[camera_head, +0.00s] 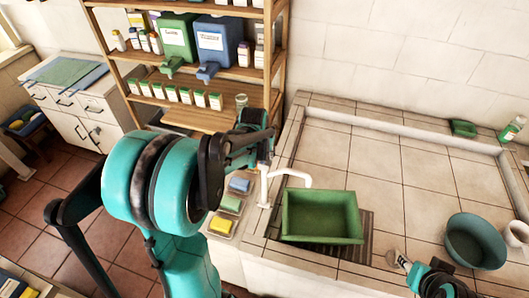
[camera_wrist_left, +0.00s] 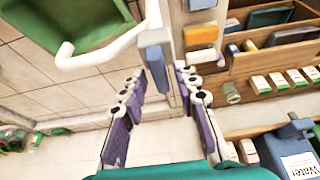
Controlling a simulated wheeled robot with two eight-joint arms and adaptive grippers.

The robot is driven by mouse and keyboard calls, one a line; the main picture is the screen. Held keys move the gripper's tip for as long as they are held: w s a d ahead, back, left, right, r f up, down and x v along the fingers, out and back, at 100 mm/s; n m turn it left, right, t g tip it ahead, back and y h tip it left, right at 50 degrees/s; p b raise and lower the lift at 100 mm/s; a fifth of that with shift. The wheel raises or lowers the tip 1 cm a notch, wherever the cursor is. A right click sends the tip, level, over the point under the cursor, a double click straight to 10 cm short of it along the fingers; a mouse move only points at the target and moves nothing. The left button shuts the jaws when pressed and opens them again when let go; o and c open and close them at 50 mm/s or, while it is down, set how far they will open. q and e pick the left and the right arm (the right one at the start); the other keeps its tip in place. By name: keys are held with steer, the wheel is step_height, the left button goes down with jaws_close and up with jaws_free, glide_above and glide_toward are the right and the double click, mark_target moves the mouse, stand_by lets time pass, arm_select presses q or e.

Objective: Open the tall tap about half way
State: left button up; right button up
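The tall tap (camera_head: 264,190) is white and stands at the left end of the washbasin, its spout reaching right over a green tub (camera_head: 322,218). In the left wrist view its white spout (camera_wrist_left: 110,44) bends toward the tub, and a blue lever (camera_wrist_left: 154,62) shows on the tap. My left gripper (camera_head: 262,150) is at the top of the tap in the head view. In the left wrist view my left gripper (camera_wrist_left: 160,76) is open, its purple-padded fingers on either side of the blue lever's end. My right gripper (camera_head: 398,259) is low at the right; its opening is unclear.
A teal bowl (camera_head: 476,241) and a white jug (camera_head: 516,233) stand on the tiled counter at the right. Sponges (camera_head: 221,226) lie left of the tap. A wooden shelf (camera_head: 277,60) with bottles and canisters stands behind my left arm. The middle of the tiled counter is clear.

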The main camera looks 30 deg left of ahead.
arm_select(q)
jaws_close()
steer(key=shift+n, duration=0.3)
steer(key=n+y+b, duration=0.1)
steer(key=n, duration=0.2)
steer(key=shift+d, duration=0.1)
steer(key=shift+w+n+g+y+b, duration=0.1)
steer(key=shift+n+g+y+b, duration=0.3)
steer(key=shift+n, duration=0.75)
steer(key=shift+w+n+g+y+b, duration=0.1)
steer(key=shift+n+g+y+b, duration=0.3)
steer(key=shift+n, duration=0.75)
steer(key=shift+o, duration=1.8)
jaws_free()
steer(key=shift+s, duration=0.1)
steer(key=shift+d, duration=0.1)
